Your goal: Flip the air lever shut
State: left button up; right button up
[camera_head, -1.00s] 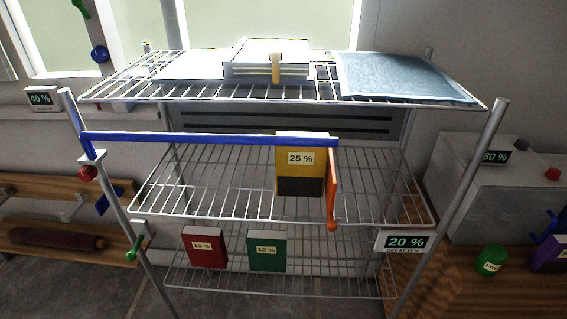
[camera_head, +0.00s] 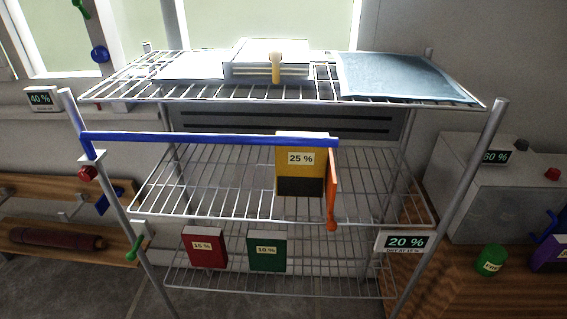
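Several lever-like parts show, and none is labelled as the air lever, so I cannot tell which one it is. A green lever (camera_head: 136,247) sits on the rack's left post, tilted. A red knob (camera_head: 88,173) is higher on that post. A blue lever (camera_head: 108,199) is behind the post. An orange handle (camera_head: 332,205) hangs down at the right end of a blue bar (camera_head: 210,139). Another blue lever (camera_head: 550,229) is at the right edge, partly cut off. Neither of my grippers is in view.
A wire rack (camera_head: 200,213) fills the middle. A yellow book (camera_head: 313,178) marked 25 % stands on its middle shelf. A red book (camera_head: 204,255) and a green book (camera_head: 267,261) stand below. A grey box (camera_head: 470,205) and green can (camera_head: 490,261) are at right.

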aim_at(131, 256)
jog(key=u, duration=1.2)
